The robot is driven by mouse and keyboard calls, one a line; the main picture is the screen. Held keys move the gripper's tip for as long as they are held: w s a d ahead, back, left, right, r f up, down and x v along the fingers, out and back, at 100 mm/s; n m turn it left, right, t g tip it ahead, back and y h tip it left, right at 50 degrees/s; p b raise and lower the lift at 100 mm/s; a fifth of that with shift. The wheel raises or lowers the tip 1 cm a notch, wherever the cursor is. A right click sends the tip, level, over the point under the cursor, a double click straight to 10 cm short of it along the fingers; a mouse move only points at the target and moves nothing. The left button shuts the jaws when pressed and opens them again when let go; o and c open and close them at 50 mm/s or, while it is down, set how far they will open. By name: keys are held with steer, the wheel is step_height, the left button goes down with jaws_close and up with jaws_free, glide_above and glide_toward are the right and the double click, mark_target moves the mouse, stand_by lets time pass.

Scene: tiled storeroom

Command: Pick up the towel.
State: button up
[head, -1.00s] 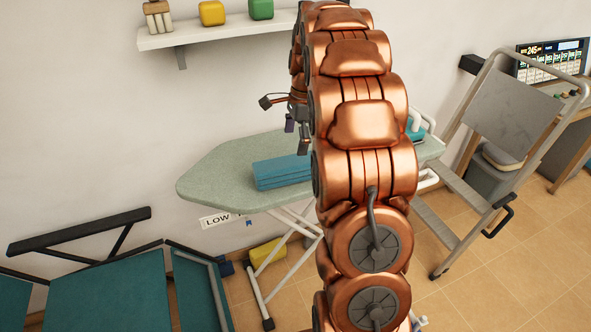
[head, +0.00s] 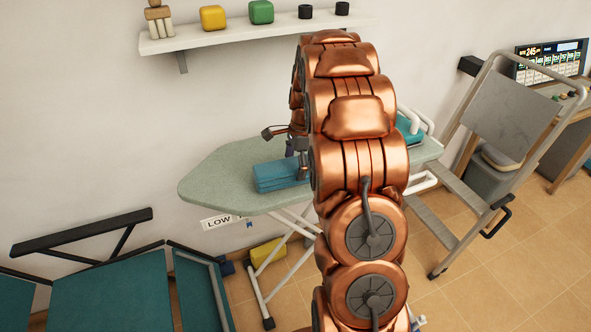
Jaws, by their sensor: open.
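A folded teal towel (head: 279,176) lies on the pale green ironing board (head: 222,180), left of my copper arm. My gripper (head: 297,162) is just above the towel's right end, pointing down. Its fingers are small in view and partly hidden by my arm, and I cannot tell whether they touch the towel. The gripper is open. My arm hides the middle of the board and possibly the towel's right edge.
A teal iron (head: 408,130) stands at the board's right end. A shelf (head: 215,38) with blocks and black cups hangs above. A step ladder (head: 500,115) stands right. A teal folding lounger (head: 110,290) is at lower left.

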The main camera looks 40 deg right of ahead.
steer(key=c, duration=1.3)
